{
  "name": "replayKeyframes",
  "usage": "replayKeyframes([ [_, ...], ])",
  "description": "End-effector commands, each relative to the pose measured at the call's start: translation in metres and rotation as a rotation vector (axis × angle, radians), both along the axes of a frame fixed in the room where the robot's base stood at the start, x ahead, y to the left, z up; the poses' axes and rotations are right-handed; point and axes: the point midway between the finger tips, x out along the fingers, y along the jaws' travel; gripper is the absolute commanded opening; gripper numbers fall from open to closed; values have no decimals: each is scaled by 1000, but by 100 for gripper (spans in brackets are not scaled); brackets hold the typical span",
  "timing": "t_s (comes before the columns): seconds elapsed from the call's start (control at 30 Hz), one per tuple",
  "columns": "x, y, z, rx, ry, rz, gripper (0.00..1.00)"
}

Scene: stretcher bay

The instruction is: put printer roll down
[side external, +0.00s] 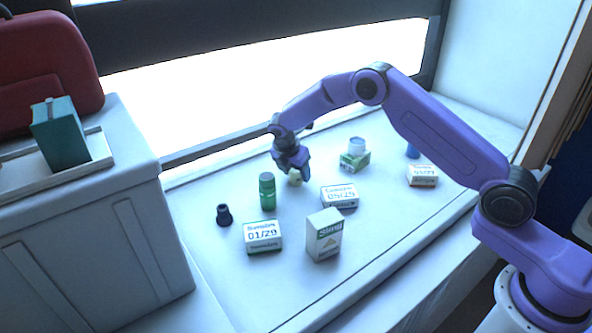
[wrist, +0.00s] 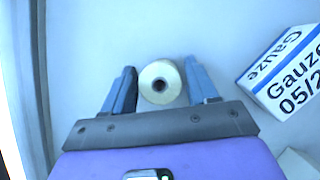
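The printer roll (wrist: 161,82) is a small cream-white roll with a dark core, seen end-on in the wrist view between the two blue fingers of my gripper (wrist: 161,84). In the side view my gripper (side external: 292,167) points down over the white counter, and the roll (side external: 295,179) shows partly below the fingertips. The fingers hide part of it there. I cannot tell whether its underside touches the counter.
A green bottle (side external: 267,192) stands just left of my gripper. A gauze box (side external: 340,195) lies to its right. Nearby are a dark cone-shaped item (side external: 224,215), a 01/29 box (side external: 262,237), a sling box (side external: 324,235) and a white-topped item on a green box (side external: 355,160).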

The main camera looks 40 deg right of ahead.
Motion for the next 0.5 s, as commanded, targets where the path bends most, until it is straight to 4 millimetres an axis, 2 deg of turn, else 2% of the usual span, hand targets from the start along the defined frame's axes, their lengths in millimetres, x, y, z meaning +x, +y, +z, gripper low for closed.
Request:
replayKeyframes([
  [0.33, 0, 0, 1, 0, 0, 0, 69],
  [0.5, -1, 5, 16, 1, -3, 1, 69],
])
